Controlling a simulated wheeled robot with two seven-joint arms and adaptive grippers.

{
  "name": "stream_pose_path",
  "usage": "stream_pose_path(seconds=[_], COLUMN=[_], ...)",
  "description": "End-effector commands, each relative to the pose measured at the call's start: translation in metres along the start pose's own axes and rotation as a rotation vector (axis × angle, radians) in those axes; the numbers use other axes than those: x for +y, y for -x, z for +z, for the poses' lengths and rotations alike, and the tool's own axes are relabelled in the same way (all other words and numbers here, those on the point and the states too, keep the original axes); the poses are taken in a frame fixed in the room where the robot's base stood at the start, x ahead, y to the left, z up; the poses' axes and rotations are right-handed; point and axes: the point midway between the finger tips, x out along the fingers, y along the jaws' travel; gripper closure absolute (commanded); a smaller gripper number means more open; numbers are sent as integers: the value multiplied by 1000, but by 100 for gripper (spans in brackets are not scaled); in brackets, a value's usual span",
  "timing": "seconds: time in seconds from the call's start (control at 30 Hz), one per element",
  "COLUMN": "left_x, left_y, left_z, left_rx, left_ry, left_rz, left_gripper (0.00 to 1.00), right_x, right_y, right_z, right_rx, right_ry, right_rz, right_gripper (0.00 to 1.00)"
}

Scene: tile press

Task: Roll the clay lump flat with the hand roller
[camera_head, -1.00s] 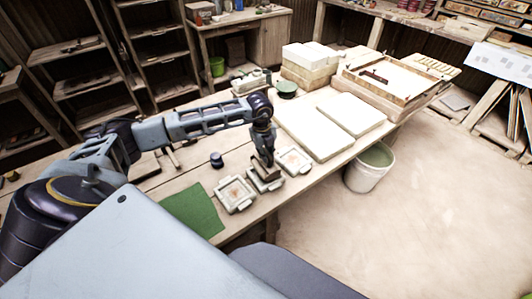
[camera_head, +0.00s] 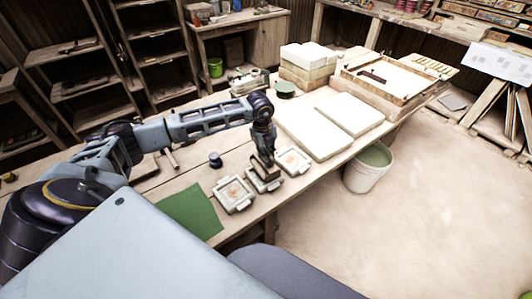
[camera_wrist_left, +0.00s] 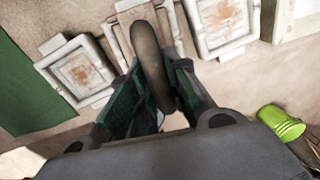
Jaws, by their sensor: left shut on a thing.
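My left gripper (camera_head: 263,152) is shut on a brown, rounded, elongated thing (camera_head: 262,169), which looks like the hand roller. In the left wrist view this roller (camera_wrist_left: 150,62) sits between the green finger pads. It is over the middle one of 3 pale square moulds (camera_head: 265,187) near the table's front edge; I cannot tell whether it touches anything there. The left mould (camera_head: 234,208) and right mould (camera_head: 306,153) have reddish-brown stains inside. I cannot make out the clay lump; the roller and gripper cover most of the middle mould. My right gripper is not in view.
A green mat (camera_head: 190,214) lies left of the moulds, and a small dark knob-like object (camera_head: 215,160) stands behind them. White slabs (camera_head: 312,130) lie to the right. A bucket (camera_head: 352,177) stands on the floor by the table's edge.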

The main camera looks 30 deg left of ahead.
Motion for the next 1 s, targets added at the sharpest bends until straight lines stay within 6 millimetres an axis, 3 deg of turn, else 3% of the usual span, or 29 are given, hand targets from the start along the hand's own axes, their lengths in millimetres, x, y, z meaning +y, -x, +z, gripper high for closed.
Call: stream_pose_path(seconds=[0.57, 1.0], left_x=[-6, 6], left_y=[-2, 2], left_z=[-1, 0], left_rx=[2, 1], left_ry=[0, 0], left_rz=[4, 4], left_gripper=[100, 100], right_x=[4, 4], right_y=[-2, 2], right_z=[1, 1], right_rx=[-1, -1], right_ry=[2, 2], right_rz=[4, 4], right_gripper=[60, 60])
